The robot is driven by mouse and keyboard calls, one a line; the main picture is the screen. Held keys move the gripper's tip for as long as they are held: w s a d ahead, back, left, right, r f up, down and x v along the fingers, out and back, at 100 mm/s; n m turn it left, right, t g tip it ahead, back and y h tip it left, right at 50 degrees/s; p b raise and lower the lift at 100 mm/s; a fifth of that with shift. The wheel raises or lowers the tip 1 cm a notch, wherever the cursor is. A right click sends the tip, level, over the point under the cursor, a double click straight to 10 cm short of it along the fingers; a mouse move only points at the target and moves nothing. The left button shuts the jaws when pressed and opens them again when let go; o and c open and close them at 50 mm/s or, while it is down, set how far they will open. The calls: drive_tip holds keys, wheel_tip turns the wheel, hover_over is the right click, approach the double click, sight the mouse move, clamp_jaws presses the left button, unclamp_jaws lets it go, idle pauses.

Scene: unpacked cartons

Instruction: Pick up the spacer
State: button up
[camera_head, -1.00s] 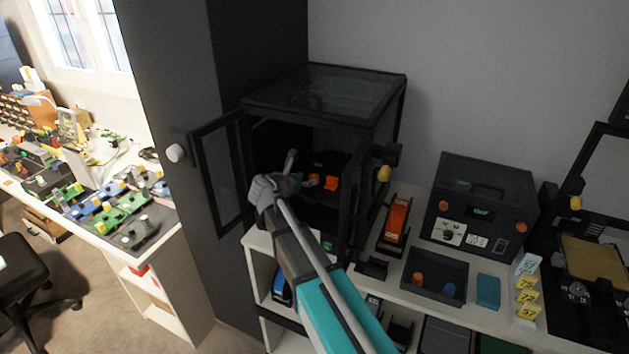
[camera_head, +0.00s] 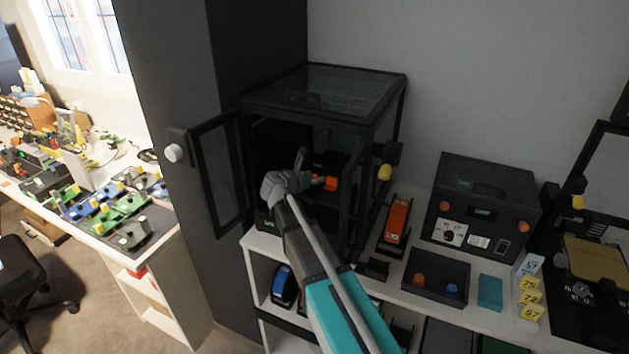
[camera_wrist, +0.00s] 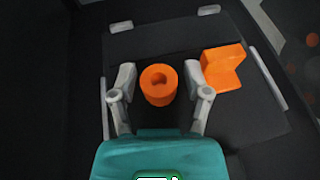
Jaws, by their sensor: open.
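The spacer is an orange ring with a hole in its middle; in the wrist view the spacer (camera_wrist: 159,86) stands on a dark plate (camera_wrist: 150,45). My gripper (camera_wrist: 160,90) is open, with one finger on each side of the spacer and a small gap to each. In the head view my gripper (camera_head: 302,178) reaches through the open front of a dark glass-walled cabinet (camera_head: 322,100). There the spacer is mostly hidden by my gripper.
An orange angled block (camera_wrist: 224,70) lies on the plate just right of my right finger. The cabinet's door (camera_head: 219,175) stands open on the left. A shelf to the right holds a dark tray (camera_head: 435,280) and an orange device (camera_head: 397,222).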

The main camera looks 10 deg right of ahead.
sight(314, 176)
drive_tip(key=c, duration=0.6)
drive_tip(key=shift+r, duration=0.2)
wheel_tip(314, 176, up, 10)
drive_tip(key=p, duration=1)
drive_tip(key=shift+f, duration=0.2)
drive_tip(key=shift+f, duration=0.1)
drive_tip(key=shift+f, duration=0.15)
idle(0.4)
